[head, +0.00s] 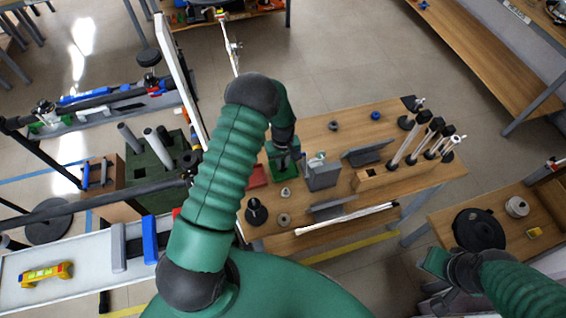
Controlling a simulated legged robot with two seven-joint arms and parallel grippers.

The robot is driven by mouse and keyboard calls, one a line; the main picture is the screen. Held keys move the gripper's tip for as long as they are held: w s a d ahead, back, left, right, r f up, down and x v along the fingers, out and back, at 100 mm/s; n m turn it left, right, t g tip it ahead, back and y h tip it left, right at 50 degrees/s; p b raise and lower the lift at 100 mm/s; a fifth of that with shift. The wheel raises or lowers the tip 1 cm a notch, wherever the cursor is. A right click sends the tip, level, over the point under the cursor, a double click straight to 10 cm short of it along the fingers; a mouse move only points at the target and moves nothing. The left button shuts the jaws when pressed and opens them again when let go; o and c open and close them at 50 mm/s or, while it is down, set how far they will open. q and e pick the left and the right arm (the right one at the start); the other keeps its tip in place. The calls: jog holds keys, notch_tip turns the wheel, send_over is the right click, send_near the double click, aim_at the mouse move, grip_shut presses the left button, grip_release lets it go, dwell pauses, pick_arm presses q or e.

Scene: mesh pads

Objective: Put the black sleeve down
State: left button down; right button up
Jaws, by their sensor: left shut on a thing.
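My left gripper (284,160) is over the far left part of the wooden table (350,130), above a green patch. It is shut on a small dark thing, taken as the black sleeve. The sleeve is mostly hidden by the gripper and wrist, and its contact with the table cannot be told. My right gripper (440,264) is at the lower right, away from the table; its jaws cannot be made out.
A grey block (322,175) stands just right of my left gripper. Upright rods (412,138) stand in a wooden holder at the right. A black cone-shaped piece (256,212) and a washer-like ring (284,219) lie nearer me. Clear wood lies around the blue piece (376,116).

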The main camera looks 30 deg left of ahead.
pick_arm(q)
jog(key=shift+w+f, duration=0.3)
jog(key=shift+f, duration=0.25)
jog(key=shift+d, duration=0.2)
jog(key=shift+s+d+r, duration=0.2)
jog(key=shift+d, duration=0.05)
jog(key=shift+s+f, duration=0.1)
jog(key=shift+f+b, duration=0.15)
jog(key=shift+b, duration=0.25)
jog(key=c, duration=1.7)
grip_release()
jog(key=shift+a, duration=0.1)
jog(key=o, duration=0.3)
jog(key=shift+w+a+f, duration=0.1)
jog(key=shift+w+a, duration=0.1)
pick_arm(e)
jog(key=shift+w+d+f, duration=0.15)
jog(key=shift+w+f, duration=0.1)
pick_arm(q)
jog(key=shift+s, duration=0.1)
